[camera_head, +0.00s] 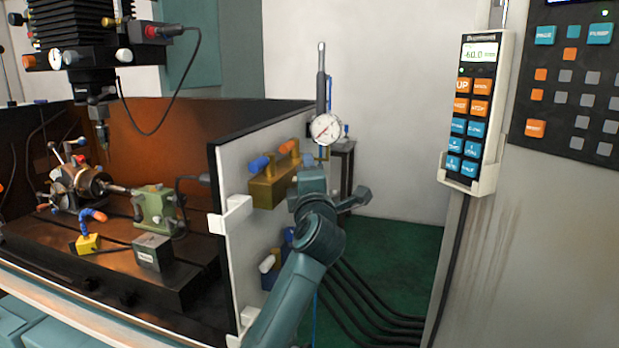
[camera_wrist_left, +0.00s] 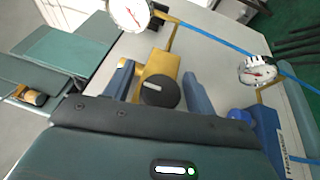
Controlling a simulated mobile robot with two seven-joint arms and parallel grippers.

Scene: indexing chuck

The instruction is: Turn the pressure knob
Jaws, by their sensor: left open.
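In the left wrist view, a black round knob (camera_wrist_left: 160,91) with a white pointer mark sits on a brass-coloured regulator body (camera_wrist_left: 161,65). A round white gauge (camera_wrist_left: 130,13) is beside it at the top. My left gripper (camera_wrist_left: 158,74) is open, with one finger on each side of the knob; I cannot tell whether either finger touches it. In the head view, my left gripper (camera_head: 311,180) is in front of the panel, below the gauge (camera_head: 326,129), and hides the knob.
A brass block (camera_head: 270,187) with blue and orange handles is on the white panel (camera_head: 233,180), close left of my gripper. A second gauge (camera_wrist_left: 258,71) and a blue regulator (camera_wrist_left: 266,128) are at the right in the wrist view. A control pendant (camera_head: 475,110) hangs at the right.

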